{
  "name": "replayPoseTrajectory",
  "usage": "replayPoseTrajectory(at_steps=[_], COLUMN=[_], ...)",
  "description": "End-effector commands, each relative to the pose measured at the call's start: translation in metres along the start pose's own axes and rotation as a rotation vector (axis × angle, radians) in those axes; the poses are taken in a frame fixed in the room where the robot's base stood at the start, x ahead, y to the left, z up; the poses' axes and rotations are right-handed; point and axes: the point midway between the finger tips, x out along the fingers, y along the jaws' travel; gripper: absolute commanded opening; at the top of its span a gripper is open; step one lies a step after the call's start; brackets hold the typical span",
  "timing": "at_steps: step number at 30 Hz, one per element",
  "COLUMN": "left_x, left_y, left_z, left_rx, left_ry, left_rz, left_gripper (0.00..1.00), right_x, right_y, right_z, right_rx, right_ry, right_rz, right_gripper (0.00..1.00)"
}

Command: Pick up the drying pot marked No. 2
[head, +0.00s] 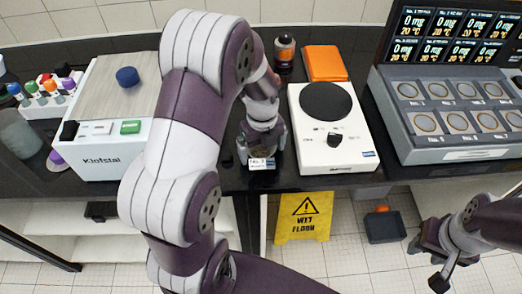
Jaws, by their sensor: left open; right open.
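A small pot (262,155) with a brown top and a white label stands near the front edge of the dark bench. The label's text is too small to read surely. My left gripper (261,148) points down at it from above, with its open fingers on either side of the pot. I cannot tell whether the fingers touch it. My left arm hides part of the bench behind. My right gripper (433,262) is open and empty at the lower right, below the bench front and over the floor.
A white hotplate (310,147) stands just right of the pot. A Klofstal machine (97,157) is at left, beside a rack of coloured tubes. A grey unit with round wells (452,155) and a display is at right. A yellow wet-floor sign (302,222) stands below.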

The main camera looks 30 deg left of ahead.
Motion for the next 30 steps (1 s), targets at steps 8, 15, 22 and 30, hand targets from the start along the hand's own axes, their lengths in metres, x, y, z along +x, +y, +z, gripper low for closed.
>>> replayPoseTrajectory(at_steps=[8, 15, 22, 30], left_x=[-0.001, -0.001, -0.013, -0.054], left_y=[0.000, 0.000, -0.001, 0.004], left_z=[0.000, 0.000, 0.001, -0.021], left_rx=[0.000, 0.000, 0.000, 0.004], left_ry=[0.000, 0.000, -0.002, -0.003], left_rz=[0.000, 0.000, -0.002, -0.003], left_gripper=[0.41, 0.39, 0.39, 0.39], right_x=[0.000, 0.000, 0.001, 0.004], right_y=[0.000, 0.000, 0.000, 0.000], right_z=[0.000, 0.000, 0.000, 0.001], right_rx=[0.000, 0.000, 0.000, 0.000], right_ry=[0.000, 0.000, 0.000, 0.000], right_rz=[0.000, 0.000, 0.000, 0.000], right_gripper=[0.43, 0.43, 0.43, 0.43])
